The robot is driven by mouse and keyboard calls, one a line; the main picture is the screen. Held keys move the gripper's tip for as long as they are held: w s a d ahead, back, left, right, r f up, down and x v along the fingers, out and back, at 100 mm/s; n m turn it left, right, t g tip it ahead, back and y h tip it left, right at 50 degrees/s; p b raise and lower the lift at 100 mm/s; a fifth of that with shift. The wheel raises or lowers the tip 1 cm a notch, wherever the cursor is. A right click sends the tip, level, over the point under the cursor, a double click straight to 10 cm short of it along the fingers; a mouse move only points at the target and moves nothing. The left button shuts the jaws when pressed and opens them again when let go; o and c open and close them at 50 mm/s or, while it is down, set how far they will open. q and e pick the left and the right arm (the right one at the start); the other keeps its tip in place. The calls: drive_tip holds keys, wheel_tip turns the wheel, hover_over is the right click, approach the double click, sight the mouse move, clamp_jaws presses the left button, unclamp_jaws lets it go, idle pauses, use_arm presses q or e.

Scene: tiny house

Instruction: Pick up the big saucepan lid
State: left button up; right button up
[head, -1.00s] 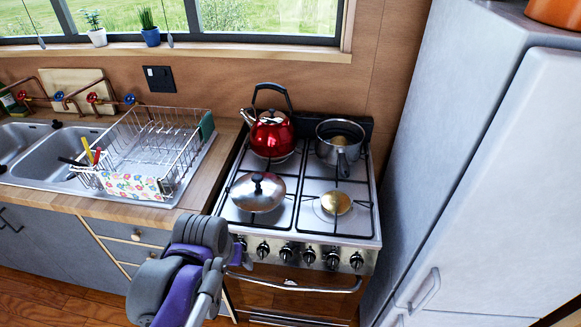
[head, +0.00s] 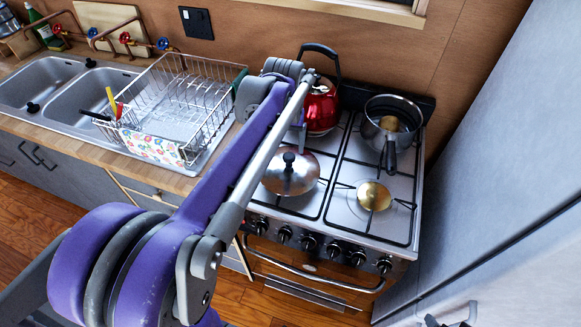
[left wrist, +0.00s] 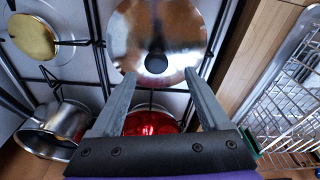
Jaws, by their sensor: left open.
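The big saucepan lid (head: 291,179) is a silvery dome with a black knob, lying on the front-left burner of the stove. It also shows in the left wrist view (left wrist: 128,35), knob towards me. My left gripper (left wrist: 160,74) is open and empty, its fingertips at the lid's near edge in that view, with the knob just beyond and between them. In the head view my left arm reaches over the counter to the stove, and the gripper (head: 302,138) is partly hidden between the kettle and the lid. I cannot tell whether it touches the lid.
A red kettle (head: 321,107) stands right behind the lid. A saucepan (head: 388,122) is on the back-right burner, and a round brass-coloured piece (head: 374,196) on the front-right. A wire dish rack (head: 180,112) is left of the stove; a tall grey cabinet (head: 490,180) is right.

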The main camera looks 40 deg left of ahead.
sight(289, 156)
use_arm(q)
drive_tip(key=f, duration=0.6)
drive_tip(key=shift+w+d, duration=0.15)
drive_tip(key=shift+w, duration=0.1)
clamp_jaws()
